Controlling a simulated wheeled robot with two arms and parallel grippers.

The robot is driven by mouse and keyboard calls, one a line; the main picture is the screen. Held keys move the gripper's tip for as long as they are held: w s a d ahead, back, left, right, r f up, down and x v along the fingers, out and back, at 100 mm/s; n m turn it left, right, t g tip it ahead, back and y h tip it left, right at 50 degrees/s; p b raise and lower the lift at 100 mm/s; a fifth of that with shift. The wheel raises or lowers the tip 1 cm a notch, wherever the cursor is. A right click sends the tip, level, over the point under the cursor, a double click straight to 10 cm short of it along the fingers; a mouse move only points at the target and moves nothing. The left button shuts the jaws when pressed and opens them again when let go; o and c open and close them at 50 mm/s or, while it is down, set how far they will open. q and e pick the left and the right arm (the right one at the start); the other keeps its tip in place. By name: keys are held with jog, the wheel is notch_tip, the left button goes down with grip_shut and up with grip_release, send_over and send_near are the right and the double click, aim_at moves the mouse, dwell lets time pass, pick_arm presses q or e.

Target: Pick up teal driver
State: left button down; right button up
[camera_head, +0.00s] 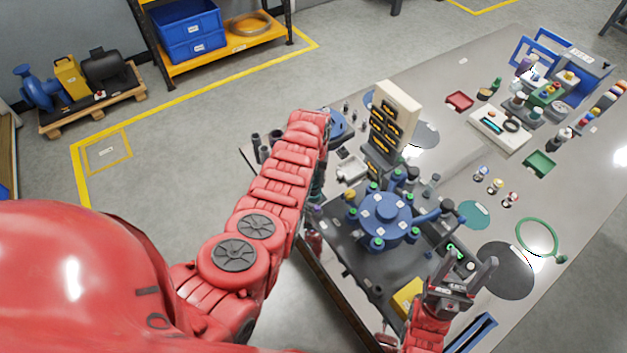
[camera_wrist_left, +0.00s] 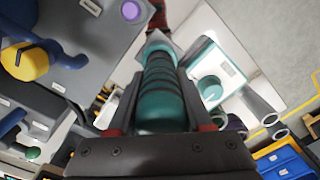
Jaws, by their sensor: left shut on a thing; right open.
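The teal driver (camera_wrist_left: 160,85) has a thick ribbed handle and fills the middle of the left wrist view. My left gripper (camera_wrist_left: 158,105) is shut on this handle, with one finger on each side. In the head view my left forearm hides most of that gripper and the driver, near the left edge of the bench. My right gripper (camera_head: 469,264) is open at the front right of the bench, with its fingers pointing up and no object seen between them.
A blue round valve body (camera_head: 385,212) stands on a dark mat right of my left arm. A cream upright rack (camera_head: 397,106) rises behind it. A yellow block (camera_head: 407,298) sits near my right gripper. A green ring (camera_head: 522,244) lies on clearer bench to the right.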

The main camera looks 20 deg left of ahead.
pick_arm(q)
jog(key=shift+w+r, duration=0.15)
jog(key=shift+r, duration=0.05)
